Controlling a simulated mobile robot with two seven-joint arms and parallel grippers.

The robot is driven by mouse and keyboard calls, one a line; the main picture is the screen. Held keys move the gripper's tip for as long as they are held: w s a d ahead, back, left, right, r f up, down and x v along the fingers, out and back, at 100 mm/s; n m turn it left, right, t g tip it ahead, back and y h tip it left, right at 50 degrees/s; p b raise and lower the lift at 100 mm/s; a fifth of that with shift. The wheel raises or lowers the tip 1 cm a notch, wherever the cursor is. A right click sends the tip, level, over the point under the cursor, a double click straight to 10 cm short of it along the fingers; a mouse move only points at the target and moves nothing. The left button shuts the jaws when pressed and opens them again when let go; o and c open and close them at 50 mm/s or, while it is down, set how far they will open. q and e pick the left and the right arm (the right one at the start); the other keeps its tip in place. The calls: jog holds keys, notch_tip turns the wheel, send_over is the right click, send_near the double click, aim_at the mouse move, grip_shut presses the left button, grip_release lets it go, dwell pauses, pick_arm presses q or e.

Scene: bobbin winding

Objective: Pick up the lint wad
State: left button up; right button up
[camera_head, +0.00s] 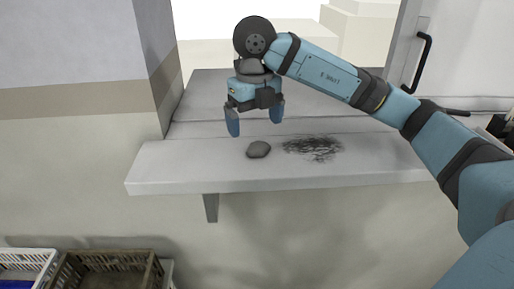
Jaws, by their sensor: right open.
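A small grey lump (258,149), which looks like the lint wad, lies on the pale grey ledge (165,170) near its front edge. My right gripper (254,122) hangs above and slightly behind the lump in the picture, with its two blue fingers pointing down and spread apart. Nothing is between the fingers, and they appear clear of the lump. My left gripper is out of the picture.
A dark patch of tangled strands or scribble-like marks (313,147) lies on the ledge just right of the lump. A wall corner (150,100) bounds the ledge at left. A brown crate (108,262) and a white crate (25,258) stand below. A door handle (423,60) is at right.

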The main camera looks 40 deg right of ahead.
aim_at(258, 145)
jog(key=shift+s+f, duration=0.25)
jog(key=shift+s, duration=0.1)
jog(key=f+p, duration=0.1)
jog(key=f, duration=0.1)
jog(key=f+p, duration=0.1)
jog(key=f, duration=0.1)
jog(key=shift+w+d+f, duration=0.15)
jog(key=shift+d+f, duration=0.05)
jog(key=shift+f, duration=0.3)
jog(key=shift+a, duration=0.1)
jog(key=shift+c, duration=0.8)
jog(key=c, duration=0.9)
